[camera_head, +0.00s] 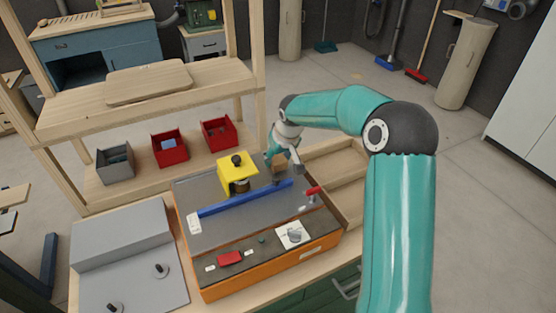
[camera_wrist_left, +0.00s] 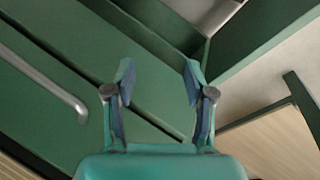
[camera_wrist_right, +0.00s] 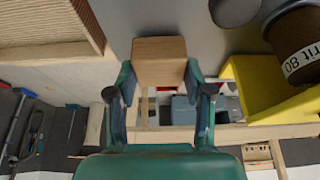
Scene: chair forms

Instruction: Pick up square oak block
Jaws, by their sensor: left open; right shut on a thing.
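The square oak block (camera_wrist_right: 160,62) is held between the fingers of my right gripper (camera_wrist_right: 160,88) in the right wrist view. In the head view the block (camera_head: 279,160) shows as a small brown piece at my right gripper (camera_head: 278,167), above the grey top of the orange-sided machine (camera_head: 212,213), close to the blue bar (camera_head: 245,199). Whether the block touches anything below cannot be told. My left gripper (camera_wrist_left: 156,85) is open and empty in the left wrist view, in front of green cabinet surfaces.
A yellow guard (camera_head: 237,173) stands left of the block; it also shows in the right wrist view (camera_wrist_right: 262,92). A wooden tray (camera_head: 345,170) lies to the right. Red bins (camera_head: 169,148) and a grey bin (camera_head: 115,165) stand behind.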

